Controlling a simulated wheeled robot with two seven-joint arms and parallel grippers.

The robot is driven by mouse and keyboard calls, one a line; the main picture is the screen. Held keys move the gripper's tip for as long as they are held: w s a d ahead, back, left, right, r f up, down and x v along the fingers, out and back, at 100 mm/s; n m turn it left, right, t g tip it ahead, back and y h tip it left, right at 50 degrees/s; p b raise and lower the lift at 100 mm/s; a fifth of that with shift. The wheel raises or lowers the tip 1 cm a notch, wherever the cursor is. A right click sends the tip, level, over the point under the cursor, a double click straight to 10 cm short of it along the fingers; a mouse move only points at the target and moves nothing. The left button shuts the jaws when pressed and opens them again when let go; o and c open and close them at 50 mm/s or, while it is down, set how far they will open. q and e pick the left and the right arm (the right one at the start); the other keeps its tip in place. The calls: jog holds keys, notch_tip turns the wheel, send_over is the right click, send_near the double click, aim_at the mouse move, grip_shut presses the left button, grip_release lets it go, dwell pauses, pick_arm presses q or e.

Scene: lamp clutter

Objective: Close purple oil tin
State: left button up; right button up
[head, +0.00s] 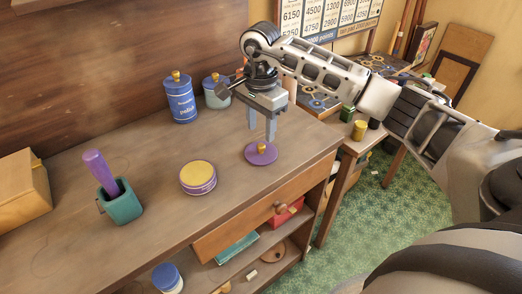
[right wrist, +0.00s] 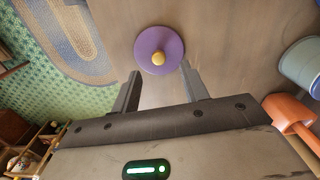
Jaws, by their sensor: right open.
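A purple round lid (head: 261,155) with a yellow knob lies flat on the bench near its right end. It also shows in the right wrist view (right wrist: 149,42), with the knob near its middle. A low round tin (head: 198,183) with purple sides and a yellow top surface stands to the left of the lid; no lid is on it. My right gripper (head: 261,131) points down above the lid with its fingers apart and empty. In the right wrist view its fingertips (right wrist: 161,72) are apart, with the knob just beyond them. My left gripper is not in view.
A blue tin (head: 182,103) and a grey-blue tin (head: 216,92) stand at the back. A teal cup (head: 121,204) holds a purple-handled thing at the left, near a yellow box (head: 22,190). The bench (head: 150,160) between cup and tin is clear.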

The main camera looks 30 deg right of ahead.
aim_at(261, 144)
notch_tip(261, 144, down, 5)
jog(key=shift+r+p, duration=0.1)
jog(key=shift+p, duration=0.35)
grip_shut()
jog(key=shift+r, duration=0.15)
